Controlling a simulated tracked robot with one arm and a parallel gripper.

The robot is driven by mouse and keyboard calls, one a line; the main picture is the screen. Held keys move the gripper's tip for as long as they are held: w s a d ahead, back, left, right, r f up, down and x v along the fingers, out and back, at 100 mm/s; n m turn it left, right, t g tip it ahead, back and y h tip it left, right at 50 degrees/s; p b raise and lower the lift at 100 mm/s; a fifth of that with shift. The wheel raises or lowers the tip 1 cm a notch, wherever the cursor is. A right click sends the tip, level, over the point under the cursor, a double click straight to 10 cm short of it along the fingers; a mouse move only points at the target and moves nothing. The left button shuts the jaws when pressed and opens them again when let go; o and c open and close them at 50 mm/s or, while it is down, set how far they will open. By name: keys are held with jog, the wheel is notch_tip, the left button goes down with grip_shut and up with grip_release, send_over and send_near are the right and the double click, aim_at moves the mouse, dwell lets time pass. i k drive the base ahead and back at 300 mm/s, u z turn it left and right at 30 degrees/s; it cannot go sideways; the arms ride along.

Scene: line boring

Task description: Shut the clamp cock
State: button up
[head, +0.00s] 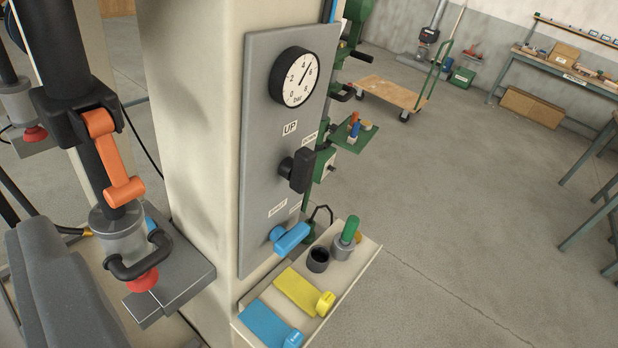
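A blue lever handle (291,238) sits low on the grey control panel (258,130), under a label (277,207) that seems to read SHUT. It looks like the clamp cock. A second small label beside it is too oblique to read. The handle sticks out near the panel's lower right; I cannot tell which label it is turned to. An orange lever (115,160) hangs from a black collar on the column at left, above a clamp cylinder (122,235) with a red tip. My gripper is not in view.
Above the cock are a black UP/DOWN knob (297,170) and a bar gauge (298,77). Below it a tray (362,262) holds blue and yellow tags, a black cup and a green-handled tool. A dark grey block (65,295) stands lower left.

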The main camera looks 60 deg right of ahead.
aim_at(284, 241)
jog(key=z, duration=1)
